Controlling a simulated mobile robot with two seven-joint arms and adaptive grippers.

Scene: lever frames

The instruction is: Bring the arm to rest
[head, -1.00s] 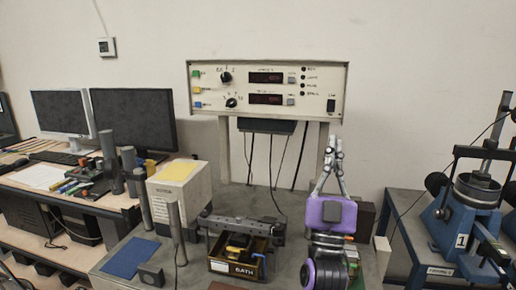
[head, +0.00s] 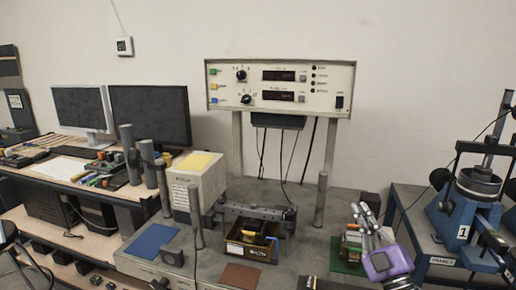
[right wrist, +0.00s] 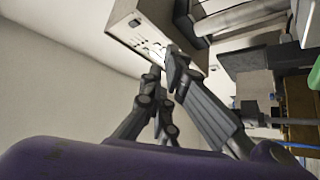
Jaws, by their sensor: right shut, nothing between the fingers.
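My right gripper (head: 361,210), with its purple wrist housing (head: 387,262), is at the lower right in the head view. Its grey fingers point up and to the left, with the tips close together and nothing between them. It is in front of a green mat (head: 345,266) with small parts on it and partly hides them. In the right wrist view, the fingertips (right wrist: 166,64) meet in front of the cream control panel (right wrist: 135,22). My left gripper is not in view.
A dark tray (head: 240,248), a blue mat (head: 152,240) and a brown mat (head: 240,276) are left of the gripper. A blue machine (head: 455,215) stands at the right.

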